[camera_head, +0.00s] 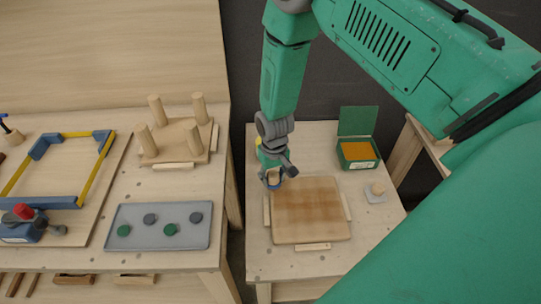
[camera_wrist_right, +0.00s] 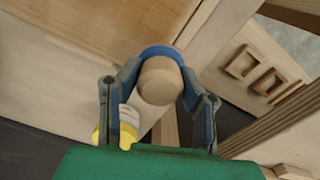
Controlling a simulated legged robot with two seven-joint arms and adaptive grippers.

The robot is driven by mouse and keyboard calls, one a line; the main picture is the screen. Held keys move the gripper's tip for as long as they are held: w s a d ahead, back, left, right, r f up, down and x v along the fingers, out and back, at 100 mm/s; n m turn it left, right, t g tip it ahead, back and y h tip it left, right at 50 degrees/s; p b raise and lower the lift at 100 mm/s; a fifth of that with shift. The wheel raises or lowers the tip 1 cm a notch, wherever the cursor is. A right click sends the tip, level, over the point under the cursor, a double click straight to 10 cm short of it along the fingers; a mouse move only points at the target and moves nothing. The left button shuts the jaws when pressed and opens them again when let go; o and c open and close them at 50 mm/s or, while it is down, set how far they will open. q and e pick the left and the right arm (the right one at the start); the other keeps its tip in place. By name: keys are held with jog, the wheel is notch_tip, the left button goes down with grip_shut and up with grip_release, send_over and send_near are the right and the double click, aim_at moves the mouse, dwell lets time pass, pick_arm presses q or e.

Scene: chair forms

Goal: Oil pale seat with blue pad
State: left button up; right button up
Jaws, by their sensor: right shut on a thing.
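The seat (camera_head: 311,211) lies flat on the right bench, held between wooden strips; most of its top is an oiled-looking warm brown. My right gripper (camera_head: 273,180) is at the seat's upper left corner. In the right wrist view, my right gripper (camera_wrist_right: 161,100) is shut on the round wooden knob of the blue pad (camera_wrist_right: 162,52). The pad's blue rim shows around the knob, over the seat's edge (camera_wrist_right: 100,25). Whether the pad touches the seat is hard to tell. My left gripper is not in view.
An open green box (camera_head: 358,152) with an orange inside stands behind the seat, and a small knobbed block (camera_head: 376,191) sits to its right. The left bench holds an upturned stool form (camera_head: 176,140), a grey tray (camera_head: 158,237) with several discs, and a clamped frame (camera_head: 45,202). A yellow-white object (camera_wrist_right: 128,125) is beside my gripper.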

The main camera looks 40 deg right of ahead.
aim_at(273, 174)
jog(key=shift+d+r+p, duration=0.35)
jog(key=shift+r+p, duration=0.2)
jog(key=shift+r, duration=0.35)
jog(key=shift+w+d+r+p, duration=0.1)
jog(key=shift+w+r+p, duration=0.05)
jog(key=shift+r+p, duration=0.45)
jog(key=shift+a+r+p, duration=0.25)
jog(key=shift+r+p, duration=0.05)
jog(key=shift+r, duration=0.35)
jog(key=shift+a+r, duration=0.1)
jog(key=shift+a, duration=0.15)
